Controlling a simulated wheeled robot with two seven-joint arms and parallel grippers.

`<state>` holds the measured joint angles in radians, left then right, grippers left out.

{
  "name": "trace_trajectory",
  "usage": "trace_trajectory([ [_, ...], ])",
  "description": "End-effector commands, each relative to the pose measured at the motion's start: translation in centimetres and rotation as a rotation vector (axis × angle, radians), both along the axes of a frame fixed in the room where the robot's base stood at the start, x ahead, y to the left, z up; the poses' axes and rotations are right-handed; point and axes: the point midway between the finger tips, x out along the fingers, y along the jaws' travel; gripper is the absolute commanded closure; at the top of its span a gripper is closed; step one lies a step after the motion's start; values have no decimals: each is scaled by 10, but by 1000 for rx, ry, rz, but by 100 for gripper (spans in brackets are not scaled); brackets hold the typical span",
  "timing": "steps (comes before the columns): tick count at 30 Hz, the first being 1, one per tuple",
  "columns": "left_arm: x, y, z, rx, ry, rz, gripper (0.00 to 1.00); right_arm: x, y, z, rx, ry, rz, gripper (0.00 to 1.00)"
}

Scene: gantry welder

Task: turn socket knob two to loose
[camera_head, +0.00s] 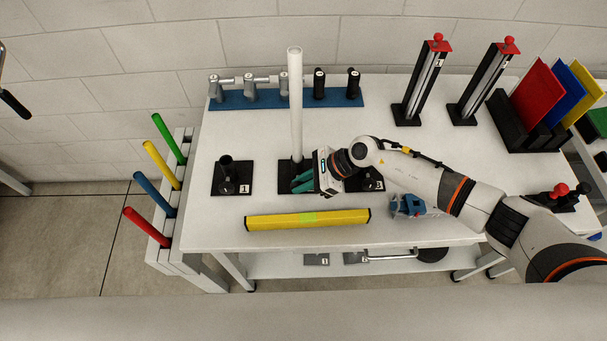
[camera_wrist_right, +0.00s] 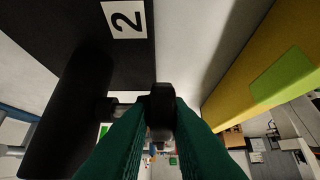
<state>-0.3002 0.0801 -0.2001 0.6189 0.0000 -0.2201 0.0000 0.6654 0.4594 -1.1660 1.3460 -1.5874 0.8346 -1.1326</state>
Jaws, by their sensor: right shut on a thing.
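Socket two is a black socket on a black base (camera_head: 284,172) in the middle of the table, with a tall white tube (camera_head: 295,95) standing upright in it. In the right wrist view its black cylinder (camera_wrist_right: 75,115) is at the left, below a white label "2" (camera_wrist_right: 124,19). Its black knob (camera_wrist_right: 161,106) sits on a short stem at the cylinder's side. My right gripper (camera_head: 300,184) has teal fingers closed on the knob. In the head view the arm and fingers hide the knob. My left gripper is not in view.
A yellow bar (camera_head: 308,219) with a green patch lies close in front of the gripper. Socket one (camera_head: 230,177) stands empty at the left, and another socket (camera_head: 373,181) is partly behind my right arm. A blue rack (camera_head: 285,98) and two black stands (camera_head: 422,85) are at the back.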

Motion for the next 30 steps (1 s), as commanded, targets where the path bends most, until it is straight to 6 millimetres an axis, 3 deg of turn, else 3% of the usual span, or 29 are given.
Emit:
trace_trajectory([
  [1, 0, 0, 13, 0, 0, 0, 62, 0, 3, 8, -38, -2, 6, 100],
  [4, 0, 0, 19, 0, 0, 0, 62, 0, 3, 6, -99, 0, 3, 100],
  [16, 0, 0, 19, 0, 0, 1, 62, 0, 3, 1, -132, -1, -1, 100],
  [17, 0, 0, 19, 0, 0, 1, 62, 0, 3, 1, -132, -1, -1, 79],
  [20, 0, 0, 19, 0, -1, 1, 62, 0, 3, 1, -132, 0, 0, 62],
  [30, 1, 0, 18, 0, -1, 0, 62, 0, 0, 3, -132, -1, -1, 62],
])
